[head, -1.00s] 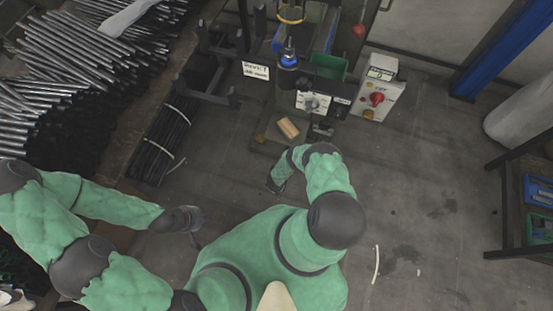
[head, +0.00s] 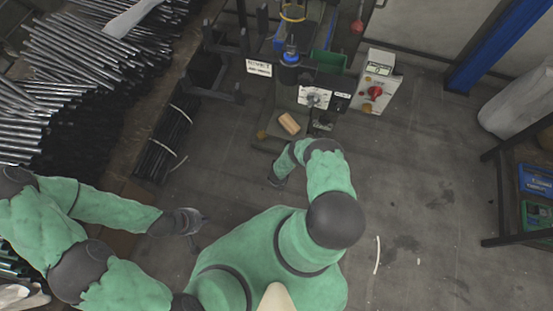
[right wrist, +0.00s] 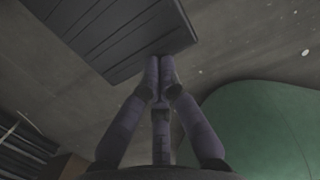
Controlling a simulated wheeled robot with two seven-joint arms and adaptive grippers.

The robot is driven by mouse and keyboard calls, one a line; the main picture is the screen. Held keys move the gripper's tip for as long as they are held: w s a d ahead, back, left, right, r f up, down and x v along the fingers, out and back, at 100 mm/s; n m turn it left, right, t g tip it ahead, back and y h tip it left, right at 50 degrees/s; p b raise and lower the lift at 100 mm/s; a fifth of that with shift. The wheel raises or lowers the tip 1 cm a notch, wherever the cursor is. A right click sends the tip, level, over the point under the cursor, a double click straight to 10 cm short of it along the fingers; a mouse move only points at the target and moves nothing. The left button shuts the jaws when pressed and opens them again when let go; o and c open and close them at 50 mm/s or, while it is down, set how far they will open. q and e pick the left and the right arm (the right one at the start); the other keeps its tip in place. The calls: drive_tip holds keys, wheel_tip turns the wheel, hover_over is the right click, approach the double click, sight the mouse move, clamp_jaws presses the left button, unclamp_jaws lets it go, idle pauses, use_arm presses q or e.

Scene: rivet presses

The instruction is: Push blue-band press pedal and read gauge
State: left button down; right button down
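The press (head: 289,75) stands at the top middle of the head view, with a blue band on its dark cylinder. A white round gauge (head: 313,97) is on its front; its reading is too small to tell. A tan block (head: 289,123), possibly the pedal, is low in front of the press. My right gripper (head: 277,181) is below and apart from that block. In the right wrist view its fingertips (right wrist: 160,68) meet, with nothing visible between them, close to a dark ribbed plate (right wrist: 110,30). My left gripper (head: 195,225) hangs at left, away from the press; its fingers are unclear.
A grey box with a red knob (head: 375,92) stands right of the press. Metal rods (head: 75,65) are piled at upper left, with a strapped dark bundle (head: 165,140) beside them. A dark shelf (head: 507,195) stands at the right edge.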

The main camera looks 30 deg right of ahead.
wheel_tip(320, 180, up, 10)
drive_tip(key=s+a+p, duration=0.1)
drive_tip(key=p, duration=0.5)
drive_tip(key=shift+s+a, duration=0.25)
drive_tip(key=shift+a, duration=0.1)
drive_tip(key=w+a+r+n+y, duration=0.15)
drive_tip(key=a+r+n, duration=0.25)
drive_tip(key=r+n, duration=0.6)
drive_tip(key=w+a+r+n+y, duration=0.1)
drive_tip(key=w+a+r+n, duration=0.2)
drive_tip(key=r+n, duration=0.7)
drive_tip(key=s+a+r+n+y, duration=0.1)
drive_tip(key=s+a+r+n, duration=0.3)
drive_tip(key=r+n, duration=0.5)
drive_tip(key=s+a+r+n+y, duration=0.2)
drive_tip(key=s+a+r+n, duration=0.2)
drive_tip(key=s+r+n, duration=0.4)
wheel_tip(320, 180, up, 2)
drive_tip(key=n, duration=0.6)
drive_tip(key=shift+a+n+g, duration=0.3)
drive_tip(key=shift+a+g, duration=0.05)
drive_tip(key=shift+g, duration=0.05)
